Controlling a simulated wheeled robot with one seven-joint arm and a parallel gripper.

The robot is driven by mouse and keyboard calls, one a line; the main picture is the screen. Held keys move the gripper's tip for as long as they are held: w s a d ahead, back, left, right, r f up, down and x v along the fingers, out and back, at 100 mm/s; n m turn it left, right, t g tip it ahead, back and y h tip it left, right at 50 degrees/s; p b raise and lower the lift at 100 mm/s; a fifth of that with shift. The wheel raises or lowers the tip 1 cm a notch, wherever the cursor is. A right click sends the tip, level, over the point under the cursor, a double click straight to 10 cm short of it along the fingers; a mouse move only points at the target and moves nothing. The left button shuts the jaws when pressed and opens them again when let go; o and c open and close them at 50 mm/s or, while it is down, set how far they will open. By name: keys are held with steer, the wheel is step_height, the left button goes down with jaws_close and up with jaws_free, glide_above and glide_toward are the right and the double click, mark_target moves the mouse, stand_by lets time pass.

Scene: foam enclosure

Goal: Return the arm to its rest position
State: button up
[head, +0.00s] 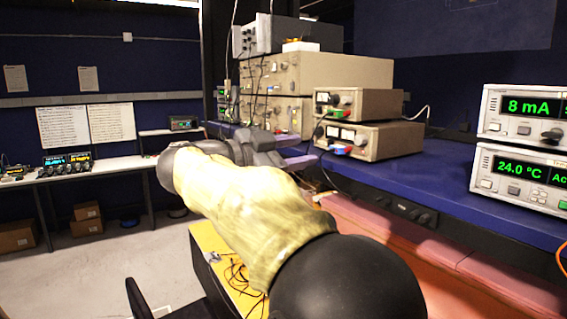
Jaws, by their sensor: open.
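My arm reaches from the lower right toward the middle of the head view, with a pale yellow cover over its links. My gripper (305,157) is at its far end, by the near edge of the blue bench (433,182). Its fingers point right, toward the instruments. The jaws are apart and I see nothing held between them. Part of the gripper is hidden behind the arm's wrist.
Beige instruments (372,140) with cables stand stacked on the bench just beyond my gripper. Two meters with green digits (520,180) stand at the right. A yellow surface with cables (232,270) lies under the arm. Open floor (120,265) lies left.

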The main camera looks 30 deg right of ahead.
steer(key=a, duration=0.2)
steer(key=shift+s+a, duration=0.15)
steer(key=shift+a, duration=0.2)
